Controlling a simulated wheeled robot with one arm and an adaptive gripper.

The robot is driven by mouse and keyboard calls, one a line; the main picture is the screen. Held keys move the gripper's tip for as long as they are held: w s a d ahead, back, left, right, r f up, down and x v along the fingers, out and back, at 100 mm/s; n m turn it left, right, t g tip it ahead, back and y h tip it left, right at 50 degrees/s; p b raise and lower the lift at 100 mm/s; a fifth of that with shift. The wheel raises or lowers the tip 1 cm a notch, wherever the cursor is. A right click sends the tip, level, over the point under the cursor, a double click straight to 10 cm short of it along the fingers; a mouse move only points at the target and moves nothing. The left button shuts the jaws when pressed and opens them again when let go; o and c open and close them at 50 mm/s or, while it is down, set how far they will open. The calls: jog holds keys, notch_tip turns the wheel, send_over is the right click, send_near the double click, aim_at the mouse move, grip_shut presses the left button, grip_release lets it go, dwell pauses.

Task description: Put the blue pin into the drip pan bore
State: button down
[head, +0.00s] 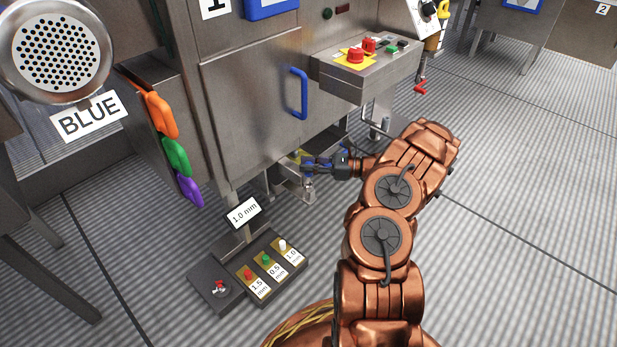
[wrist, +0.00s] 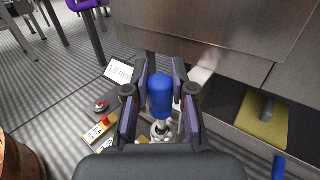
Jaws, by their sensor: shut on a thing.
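My gripper (head: 308,165) reaches under the front of the steel cabinet in the head view. In the wrist view my gripper (wrist: 161,78) is shut on the blue pin (wrist: 160,96), with a finger on each side of its rounded blue head. Bright metal (wrist: 162,130) shows just below the head; I cannot tell whether it is the pin's shank or a fitting under it. A small metal part (head: 308,191) also shows below the fingers in the head view. The drip pan bore cannot be made out, and the pin's lower end is hidden.
The steel cabinet (head: 255,110) with a blue door handle (head: 299,93) stands close above my gripper. A yellow pad (wrist: 263,126) lies under it at right. A switch box (head: 268,265) with red, green and white buttons and a "1.0 mm" display (head: 244,212) stand at front left. Open floor lies right.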

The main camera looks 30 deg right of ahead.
aim_at(309, 174)
jog(key=shift+f+b, duration=0.7)
jog(key=shift+f, duration=1)
jog(key=shift+f, duration=0.15)
jog(key=shift+f, duration=0.1)
jog(key=c, duration=1)
grip_release()
jog(key=shift+r, duration=0.2)
jog(key=p+v, duration=0.4)
jog(key=v, duration=0.8)
jog(key=shift+p, duration=0.4)
